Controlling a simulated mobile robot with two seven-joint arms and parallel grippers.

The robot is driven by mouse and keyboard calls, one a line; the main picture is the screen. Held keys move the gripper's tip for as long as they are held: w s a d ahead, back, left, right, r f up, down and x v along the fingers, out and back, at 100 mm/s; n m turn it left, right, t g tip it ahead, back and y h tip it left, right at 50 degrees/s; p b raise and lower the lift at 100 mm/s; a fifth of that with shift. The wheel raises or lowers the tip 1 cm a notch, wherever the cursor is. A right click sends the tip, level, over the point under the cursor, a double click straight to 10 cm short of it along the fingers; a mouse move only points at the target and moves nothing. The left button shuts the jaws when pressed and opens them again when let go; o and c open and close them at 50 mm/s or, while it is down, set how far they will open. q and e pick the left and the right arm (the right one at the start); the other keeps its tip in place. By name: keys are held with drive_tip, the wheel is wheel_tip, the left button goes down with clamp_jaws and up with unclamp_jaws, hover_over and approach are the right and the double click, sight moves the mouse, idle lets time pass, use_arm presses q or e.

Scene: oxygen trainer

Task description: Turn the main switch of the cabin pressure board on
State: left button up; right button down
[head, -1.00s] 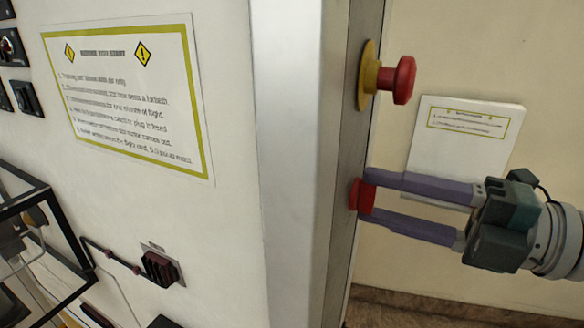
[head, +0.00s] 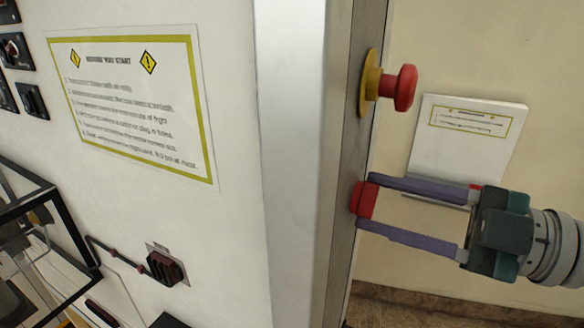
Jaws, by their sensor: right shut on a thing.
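The red main switch (head: 363,199) sits on the narrow grey side face of the board, low in the head view. My right gripper (head: 368,203) comes in from the right, with one purple finger above the switch and one below. It is shut on the red switch. Part of the switch shows between the fingertips; whether it is on or off I cannot tell. My left gripper is not in view.
A red mushroom button (head: 404,88) on a yellow base sticks out above my right gripper. A white notice (head: 465,140) is on the wall behind. A yellow-bordered notice (head: 135,110) and a dark connector (head: 166,265) are on the front face.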

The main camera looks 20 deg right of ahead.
drive_tip(key=shift+m, duration=0.4)
drive_tip(key=shift+c, duration=1.8)
unclamp_jaws()
drive_tip(key=shift+s+d+f, duration=0.1)
drive_tip(key=shift+s+d, duration=0.2)
drive_tip(key=shift+s, duration=0.05)
drive_tip(key=b+v, duration=0.2)
drive_tip(key=v, duration=0.7)
